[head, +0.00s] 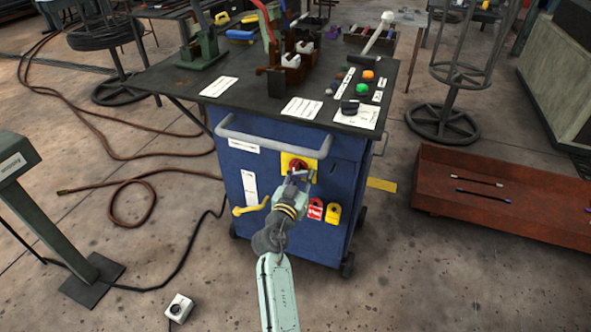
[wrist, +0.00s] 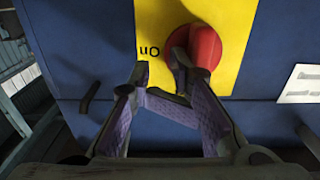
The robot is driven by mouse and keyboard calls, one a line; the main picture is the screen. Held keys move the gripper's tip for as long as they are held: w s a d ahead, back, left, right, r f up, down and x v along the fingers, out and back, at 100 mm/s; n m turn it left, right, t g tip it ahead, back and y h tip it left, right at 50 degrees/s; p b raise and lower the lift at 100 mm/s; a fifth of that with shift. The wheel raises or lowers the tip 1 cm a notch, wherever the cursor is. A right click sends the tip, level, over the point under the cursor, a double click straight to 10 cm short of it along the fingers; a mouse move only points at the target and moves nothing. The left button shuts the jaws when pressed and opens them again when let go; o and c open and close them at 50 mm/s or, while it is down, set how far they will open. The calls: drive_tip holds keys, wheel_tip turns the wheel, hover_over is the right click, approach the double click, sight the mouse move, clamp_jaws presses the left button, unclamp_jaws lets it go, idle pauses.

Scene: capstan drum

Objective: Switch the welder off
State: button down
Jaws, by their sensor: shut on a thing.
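The welder is a blue wheeled cabinet (head: 285,215) with a dark top. On its front is a yellow switch plate (head: 312,168) with a red rotary knob (head: 298,164). In the wrist view the red knob (wrist: 207,46) sits on the yellow plate (wrist: 236,14), with an upside-down "On" label (wrist: 149,52) to its left. My gripper (head: 296,177) is at the knob and partly covers it. In the wrist view my gripper (wrist: 160,66) has its right fingertip against the knob; the exact grip is hard to see. The knob's pointer direction is not clear.
A grey bar handle (head: 270,139) crosses the cabinet front above the switch. A yellow handle (head: 251,205) and red and yellow tags (head: 324,211) are beside and below it. A brown tray (head: 480,195) stands on the right. Hoses (head: 130,205) lie on the left floor.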

drive_tip(key=shift+a+f, duration=0.1)
drive_tip(key=shift+s+a+f, duration=0.1)
drive_tip(key=shift+s, duration=0.2)
drive_tip(key=b+v, duration=0.2)
drive_tip(key=v, duration=0.5)
drive_tip(key=shift+s, duration=0.15)
